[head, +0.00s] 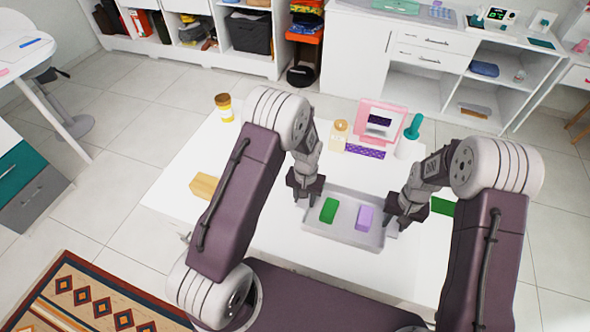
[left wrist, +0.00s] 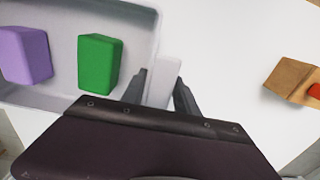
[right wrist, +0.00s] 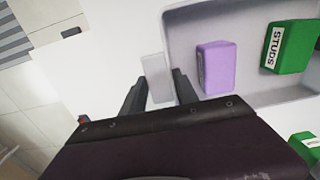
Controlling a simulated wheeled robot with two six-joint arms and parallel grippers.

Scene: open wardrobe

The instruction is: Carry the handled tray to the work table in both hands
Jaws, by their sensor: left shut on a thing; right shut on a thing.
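The grey handled tray (head: 343,236) is in front of me over a white table (head: 150,195), with a green box (head: 329,210) marked "STUDS" and a purple box (head: 364,217) inside it. My left gripper (head: 304,194) is shut on the tray's left handle, which shows pale between the fingers in the left wrist view (left wrist: 163,82). My right gripper (head: 399,212) is shut on the right handle, seen between the fingers in the right wrist view (right wrist: 155,78). The tray looks about level. I cannot tell whether it touches the table.
On the table stand a yellow jar (head: 224,108), a tan block (head: 203,186), a beige bottle (head: 340,132), a pink device (head: 381,120) and a teal-topped bottle (head: 412,130). Another green box (head: 443,206) lies right of the tray. White shelving and a counter (head: 430,40) line the back.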

